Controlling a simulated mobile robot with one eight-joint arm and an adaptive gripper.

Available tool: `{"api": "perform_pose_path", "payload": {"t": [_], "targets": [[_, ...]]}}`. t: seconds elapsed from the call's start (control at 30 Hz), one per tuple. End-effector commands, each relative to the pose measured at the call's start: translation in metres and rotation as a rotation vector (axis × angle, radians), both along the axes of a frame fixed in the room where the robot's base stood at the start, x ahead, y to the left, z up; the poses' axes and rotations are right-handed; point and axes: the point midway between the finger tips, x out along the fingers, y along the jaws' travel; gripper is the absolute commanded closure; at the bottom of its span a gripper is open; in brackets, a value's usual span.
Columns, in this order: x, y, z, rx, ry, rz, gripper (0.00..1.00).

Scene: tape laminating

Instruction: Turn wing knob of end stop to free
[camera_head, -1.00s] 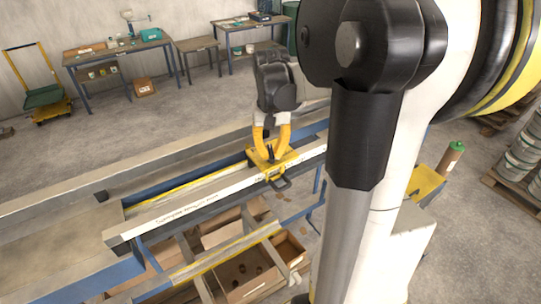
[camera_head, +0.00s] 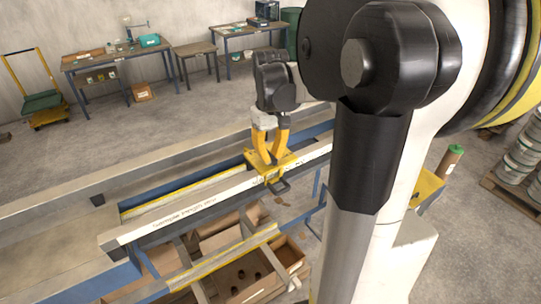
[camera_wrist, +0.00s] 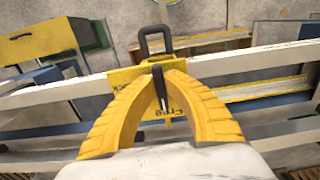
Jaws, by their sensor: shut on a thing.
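The yellow end stop (camera_head: 290,160) sits across the long pale rail in the head view, with a black loop handle (camera_head: 279,187) at its near side. In the wrist view the end stop (camera_wrist: 122,78) shows as a yellow plate with dark lettering, and the loop handle (camera_wrist: 143,48) stands out at the top. My gripper (camera_head: 268,160) points down at the end stop. In the wrist view its yellow fingers (camera_wrist: 162,70) close in around the dark wing knob (camera_wrist: 160,88), a narrow upright bar. The fingers hide most of the knob in the head view.
The long rail (camera_head: 170,222) runs beside a bench bed with a yellow strip. Wooden bins (camera_head: 262,282) stand below it. Worktables (camera_head: 115,58) and a yellow-green trolley (camera_head: 45,108) are farther back. My own arm covers much of the right side.

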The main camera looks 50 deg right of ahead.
Motion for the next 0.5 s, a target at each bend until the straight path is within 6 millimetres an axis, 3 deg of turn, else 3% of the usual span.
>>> {"api": "perform_pose_path", "payload": {"t": [0.2,0.3,0.5], "targets": [[-0.0003,0.0001,-0.0003,0.0,0.001,0.0,1.0],[-0.0002,0.0,-0.0003,0.0,0.001,0.0,0.66],[-0.0001,0.0,-0.0002,0.0,0.0,-0.001,0.66]]}}
